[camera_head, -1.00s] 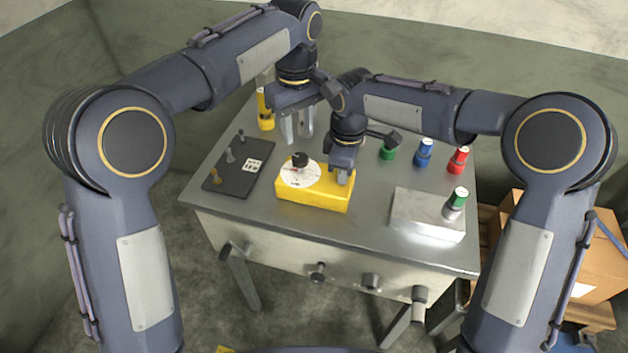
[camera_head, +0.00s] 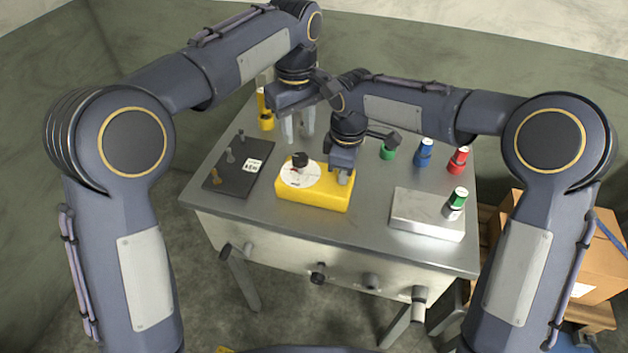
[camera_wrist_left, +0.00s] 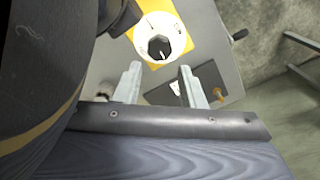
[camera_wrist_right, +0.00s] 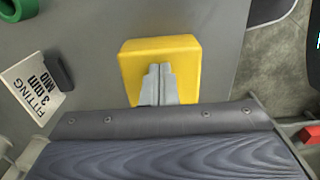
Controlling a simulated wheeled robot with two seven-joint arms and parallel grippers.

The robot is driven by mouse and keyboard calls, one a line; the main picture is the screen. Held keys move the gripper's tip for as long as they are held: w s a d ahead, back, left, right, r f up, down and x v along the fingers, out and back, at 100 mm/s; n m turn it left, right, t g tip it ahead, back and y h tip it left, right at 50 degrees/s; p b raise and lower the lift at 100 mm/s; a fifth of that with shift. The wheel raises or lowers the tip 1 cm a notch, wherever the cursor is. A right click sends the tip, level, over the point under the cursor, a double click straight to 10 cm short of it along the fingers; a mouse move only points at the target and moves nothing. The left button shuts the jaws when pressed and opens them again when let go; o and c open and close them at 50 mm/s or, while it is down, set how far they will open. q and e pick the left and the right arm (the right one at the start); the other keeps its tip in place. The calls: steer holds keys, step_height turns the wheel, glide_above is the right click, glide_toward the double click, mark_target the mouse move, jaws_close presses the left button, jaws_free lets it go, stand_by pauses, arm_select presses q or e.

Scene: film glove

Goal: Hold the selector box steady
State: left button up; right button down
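The selector box is a yellow block (camera_head: 312,201) near the front middle of the metal table. It has a white round dial (camera_head: 291,178) and a black knob (camera_head: 300,159) on its left part; they also show in the left wrist view (camera_wrist_left: 159,46). My right gripper (camera_head: 343,178) has its fingers together at the right end of the box's top. In the right wrist view the fingertips (camera_wrist_right: 158,70) overlap the yellow top, with nothing seen between them; contact is hard to judge. My left gripper (camera_head: 298,128) is open and empty above the table behind the box.
A dark board (camera_head: 238,180) with several small pegs lies left of the box. A metal block (camera_head: 425,220) with a green-capped cylinder (camera_head: 457,198) stands at the right. Blue (camera_head: 424,152) and red (camera_head: 458,160) items stand at the back right. Cardboard boxes (camera_head: 580,255) are beside the table.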

mark_target(309, 173)
arm_select(q)
steer(key=o, duration=0.3)
steer(key=shift+f, duration=0.15)
steer(key=shift+o, duration=0.5)
steer(key=w+a+f+h, duration=0.1)
steer(key=f+h, duration=0.1)
steer(key=w+a+f+m+t+h, duration=0.1)
steer(key=w+f+h, duration=0.1)
steer(key=w+a+f+m+t+h, duration=0.1)
steer(key=f+h, duration=0.2)
steer(key=shift+w+f, duration=0.1)
steer(key=shift+w, duration=0.2)
steer(key=s+a+f+n+g+h, duration=0.1)
steer(key=s+a+n+g+h, duration=0.25)
steer(key=a+n+h, duration=0.6)
steer(key=d, duration=0.4)
steer(key=d+n+h, duration=0.1)
steer(key=d, duration=0.4)
steer(key=s+d+n+t, duration=0.1)
steer(key=d, duration=0.4)
steer(key=shift+s+d+f+n+h, duration=0.1)
steer(key=shift+d+f+n+h, duration=0.1)
steer(key=shift+n+h, duration=0.05)
steer(key=shift+c, duration=0.3)
steer(key=c, duration=0.9)
